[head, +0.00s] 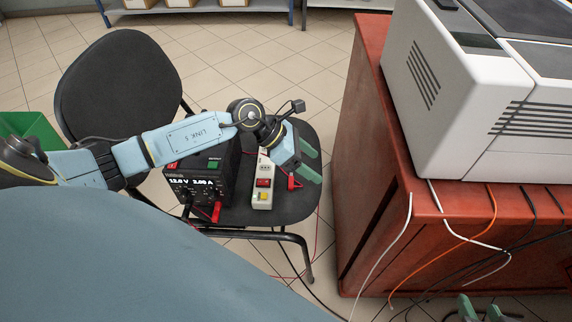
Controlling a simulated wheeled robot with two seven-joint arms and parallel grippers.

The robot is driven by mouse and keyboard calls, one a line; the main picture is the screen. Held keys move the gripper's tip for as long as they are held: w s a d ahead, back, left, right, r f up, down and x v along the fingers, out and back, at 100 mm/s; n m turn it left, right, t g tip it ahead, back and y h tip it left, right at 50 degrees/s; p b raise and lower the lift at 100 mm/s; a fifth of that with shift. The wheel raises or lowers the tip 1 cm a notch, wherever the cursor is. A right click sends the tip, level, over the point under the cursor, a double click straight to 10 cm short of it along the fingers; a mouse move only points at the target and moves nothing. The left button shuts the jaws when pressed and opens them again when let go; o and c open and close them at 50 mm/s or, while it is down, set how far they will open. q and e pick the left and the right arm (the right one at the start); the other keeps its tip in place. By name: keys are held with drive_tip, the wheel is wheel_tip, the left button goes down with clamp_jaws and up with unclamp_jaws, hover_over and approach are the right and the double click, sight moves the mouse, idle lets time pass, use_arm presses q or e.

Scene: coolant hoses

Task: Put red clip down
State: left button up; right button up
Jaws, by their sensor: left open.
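A small red clip (293,183) is at the right side of the black chair seat (292,207), beside the white power strip. My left gripper (311,158) is over the right part of the seat with its green fingers apart, just above and right of the red clip. I cannot tell whether the clip touches a finger or rests on the seat. My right gripper (482,311) shows only its green fingertips at the bottom right edge; they are apart with nothing visible between them.
A black power supply (196,186) with a lit display and red and black leads stands on the seat, left of the power strip (263,184). A reddish wooden cabinet (352,135) carries a white machine (440,90). White, orange and black hoses hang over its edge.

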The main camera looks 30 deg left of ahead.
use_arm(q)
drive_tip(key=d+r+n+t+h, duration=0.2)
drive_tip(key=d+r+n+h, duration=0.15)
drive_tip(key=d, duration=0.35)
wheel_tip(320, 180, up, 11)
drive_tip(key=s+n+t+y, duration=0.1)
drive_tip(key=n+t+y, duration=0.3)
drive_tip(key=n+t, duration=1.25)
drive_tip(key=s+a+f+n+g+y, duration=0.2)
drive_tip(key=s+f+n+g+y, duration=0.4)
drive_tip(key=n, duration=1.7)
drive_tip(key=s+f+g, duration=0.4)
drive_tip(key=s+g, duration=0.2)
drive_tip(key=s, duration=0.1)
drive_tip(key=shift+a+f+n, duration=0.2)
drive_tip(key=shift+a+n, duration=0.1)
drive_tip(key=shift+a, duration=0.1)
drive_tip(key=shift+g, duration=0.25)
